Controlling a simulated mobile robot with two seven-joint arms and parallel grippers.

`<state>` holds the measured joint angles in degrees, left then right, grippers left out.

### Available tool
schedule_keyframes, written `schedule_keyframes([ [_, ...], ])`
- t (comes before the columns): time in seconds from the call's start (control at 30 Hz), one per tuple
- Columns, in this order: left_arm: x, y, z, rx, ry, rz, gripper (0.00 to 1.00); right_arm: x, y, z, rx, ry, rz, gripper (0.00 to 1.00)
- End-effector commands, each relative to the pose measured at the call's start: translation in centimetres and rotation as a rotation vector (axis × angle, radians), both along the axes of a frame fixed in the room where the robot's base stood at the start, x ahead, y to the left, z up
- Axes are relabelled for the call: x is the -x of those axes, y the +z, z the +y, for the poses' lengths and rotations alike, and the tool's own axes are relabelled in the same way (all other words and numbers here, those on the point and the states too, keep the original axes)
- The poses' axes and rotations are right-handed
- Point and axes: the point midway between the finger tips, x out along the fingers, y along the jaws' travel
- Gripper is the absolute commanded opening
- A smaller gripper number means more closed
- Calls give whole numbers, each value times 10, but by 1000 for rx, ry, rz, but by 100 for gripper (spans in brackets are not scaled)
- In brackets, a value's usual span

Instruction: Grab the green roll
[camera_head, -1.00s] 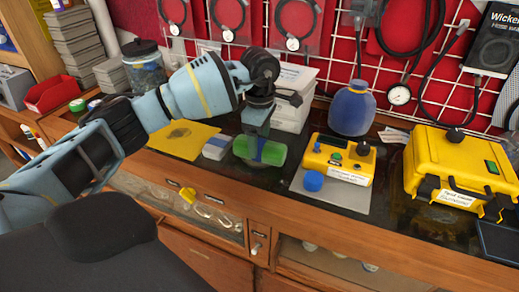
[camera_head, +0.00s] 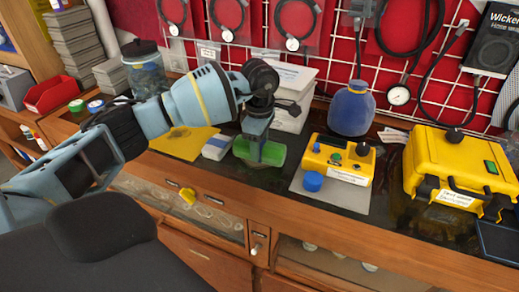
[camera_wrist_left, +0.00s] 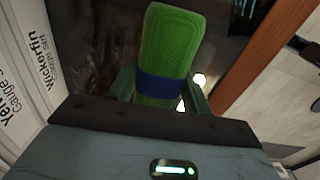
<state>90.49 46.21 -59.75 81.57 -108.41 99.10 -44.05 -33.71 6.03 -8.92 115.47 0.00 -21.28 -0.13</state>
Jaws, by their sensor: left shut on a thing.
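The green roll (camera_head: 271,154) lies on the dark bench top near its front edge. It also shows in the left wrist view (camera_wrist_left: 172,45), where a blue band runs around it. My left gripper (camera_head: 256,150) points down over the roll and is shut on it. In the wrist view the two fingers (camera_wrist_left: 160,90) stand on either side of the roll at the blue band. Part of the roll is hidden behind the gripper. My right gripper is in neither view.
A small white-and-blue box (camera_head: 217,147) and a yellow sheet (camera_head: 185,142) lie left of the roll. A yellow regulator device (camera_head: 338,160) stands to the right, with a blue bottle (camera_head: 351,108) behind it. A yellow case (camera_head: 455,165) stands farther right. White boxes (camera_head: 292,105) stand behind the gripper.

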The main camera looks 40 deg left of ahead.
Motion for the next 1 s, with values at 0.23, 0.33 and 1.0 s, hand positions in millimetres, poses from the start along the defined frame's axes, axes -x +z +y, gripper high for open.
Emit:
schedule_keyframes([
  [0.23,0,5,0,-1,0,-2,22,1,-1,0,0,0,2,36],
  [0.33,-1,12,0,0,0,-3,22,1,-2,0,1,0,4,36],
  [1.0,80,44,-67,0,-6,-1,22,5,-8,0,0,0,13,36],
])
